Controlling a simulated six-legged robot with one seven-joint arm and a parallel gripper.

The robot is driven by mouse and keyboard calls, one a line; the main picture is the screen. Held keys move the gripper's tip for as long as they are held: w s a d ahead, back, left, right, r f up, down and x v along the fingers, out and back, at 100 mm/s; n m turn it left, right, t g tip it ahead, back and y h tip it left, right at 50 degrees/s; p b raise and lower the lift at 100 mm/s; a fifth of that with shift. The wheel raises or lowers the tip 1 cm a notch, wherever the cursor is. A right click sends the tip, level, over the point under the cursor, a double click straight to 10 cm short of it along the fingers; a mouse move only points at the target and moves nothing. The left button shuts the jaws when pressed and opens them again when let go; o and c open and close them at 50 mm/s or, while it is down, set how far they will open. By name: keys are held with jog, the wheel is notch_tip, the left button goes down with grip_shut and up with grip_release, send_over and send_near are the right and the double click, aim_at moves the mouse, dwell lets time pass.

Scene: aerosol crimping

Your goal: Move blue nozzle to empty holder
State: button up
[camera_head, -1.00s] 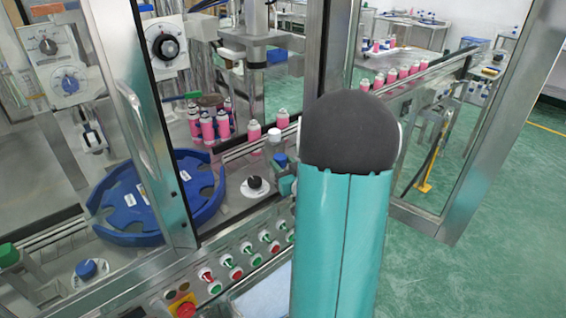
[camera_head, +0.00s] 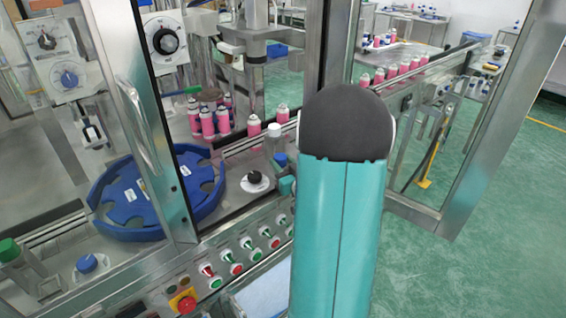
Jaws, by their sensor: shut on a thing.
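My teal arm with a dark rounded joint stands in the right middle and hides what lies behind it. A small blue piece (camera_head: 280,160) shows just left of my arm, below a clear cylinder with a white cap (camera_head: 274,130). I cannot tell whether this piece is the blue nozzle. An empty holder cannot be picked out with certainty.
A blue notched ring (camera_head: 125,208) lies at left behind a metal door frame (camera_head: 150,120). Pink cans (camera_head: 207,123) stand on the machine. A black knob (camera_head: 255,177) and a button panel (camera_head: 235,262) are in front. Green floor (camera_head: 480,200) is open at right.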

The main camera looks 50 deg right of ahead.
jog(key=o, duration=1.1)
jog(key=shift+o, duration=0.2)
